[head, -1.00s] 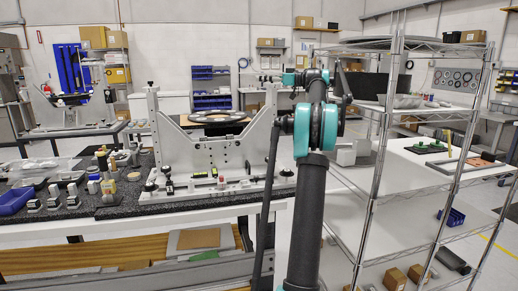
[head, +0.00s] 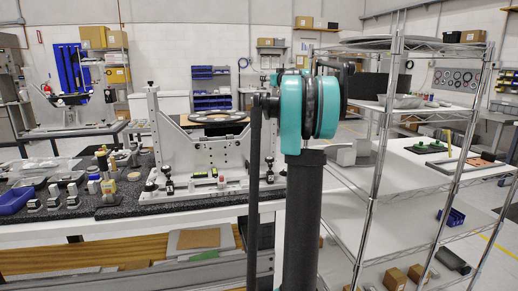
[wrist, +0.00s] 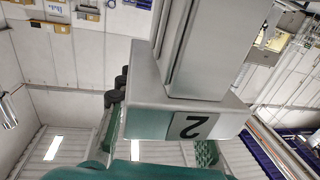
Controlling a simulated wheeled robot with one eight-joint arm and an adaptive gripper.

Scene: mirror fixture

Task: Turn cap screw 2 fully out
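A grey mirror fixture (head: 160,130) stands on the dark bench top, with a flat ring (head: 216,117) between its two uprights. Black knobs (head: 168,180) show on its base. In the wrist view, a grey block with a "2" label (wrist: 193,125), seen upside down, is very close to the camera, with a grey post (wrist: 205,45) running up from it. Teal and green parts, apparently of my gripper, show below and behind the block. I cannot tell whether they touch it. My arm hides my gripper in the head view. I cannot make out cap screw 2.
The bench (head: 120,217) carries a blue bin (head: 15,200) and several small grey and brass-coloured pieces left of the fixture. A wire shelf rack (head: 385,150) stands close to the right of my arm. Open floor lies beyond it.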

